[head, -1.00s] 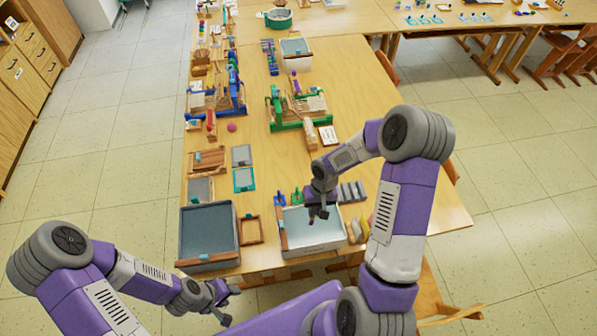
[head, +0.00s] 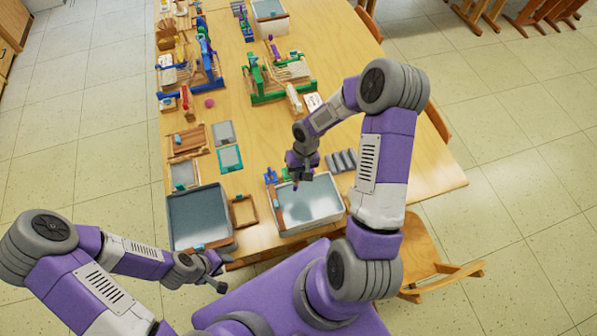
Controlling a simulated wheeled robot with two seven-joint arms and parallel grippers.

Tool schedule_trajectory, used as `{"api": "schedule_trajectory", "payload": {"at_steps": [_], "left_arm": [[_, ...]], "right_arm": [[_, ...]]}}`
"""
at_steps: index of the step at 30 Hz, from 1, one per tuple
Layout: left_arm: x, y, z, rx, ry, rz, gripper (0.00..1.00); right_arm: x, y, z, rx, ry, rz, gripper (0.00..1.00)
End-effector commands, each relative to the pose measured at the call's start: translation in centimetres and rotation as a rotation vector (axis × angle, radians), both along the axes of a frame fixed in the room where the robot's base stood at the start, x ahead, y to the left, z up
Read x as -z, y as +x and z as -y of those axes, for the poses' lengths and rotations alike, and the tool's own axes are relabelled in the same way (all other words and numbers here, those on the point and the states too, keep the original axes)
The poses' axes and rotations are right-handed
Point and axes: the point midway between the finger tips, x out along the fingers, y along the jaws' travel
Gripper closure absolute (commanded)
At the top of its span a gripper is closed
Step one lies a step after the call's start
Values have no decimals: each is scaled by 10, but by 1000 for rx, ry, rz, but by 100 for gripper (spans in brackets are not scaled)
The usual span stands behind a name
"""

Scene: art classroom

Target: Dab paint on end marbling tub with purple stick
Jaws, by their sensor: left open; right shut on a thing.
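Two marbling tubs sit side by side at the table's near end: a pale tub (head: 330,219) with a wooden strip on its left side, and a grey tub (head: 188,240) to its left. My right gripper (head: 299,175) is shut on a thin purple stick (head: 295,186), largely hidden by the fingers, over the back left part of the pale tub. I cannot tell whether its tip touches the surface. A darker patch shows in this tub, paint or shadow. My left gripper (head: 219,272) is open and empty, low in front of the grey tub.
A wooden frame (head: 244,211) lies between the tubs. Grey rollers (head: 341,160) and small blue and green items (head: 270,177) lie behind the pale tub. Green (head: 283,95) and blue (head: 190,92) looms stand further back. A chair (head: 420,258) is at the right.

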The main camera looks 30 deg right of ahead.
Motion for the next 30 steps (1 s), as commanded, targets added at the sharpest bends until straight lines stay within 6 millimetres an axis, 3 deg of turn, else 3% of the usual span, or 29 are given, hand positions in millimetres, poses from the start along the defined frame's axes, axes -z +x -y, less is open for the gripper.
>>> {"api": "schedule_trajectory", "payload": {"at_steps": [15, 30], "left_arm": [[46, 0, 0, 0, 0, 0, 57], [53, 0, 0, 0, 0, 0, 57]], "right_arm": [[55, 0, 0, -1, 0, 1, 100], [63, 0, 0, 0, 0, 1, 100]]}}
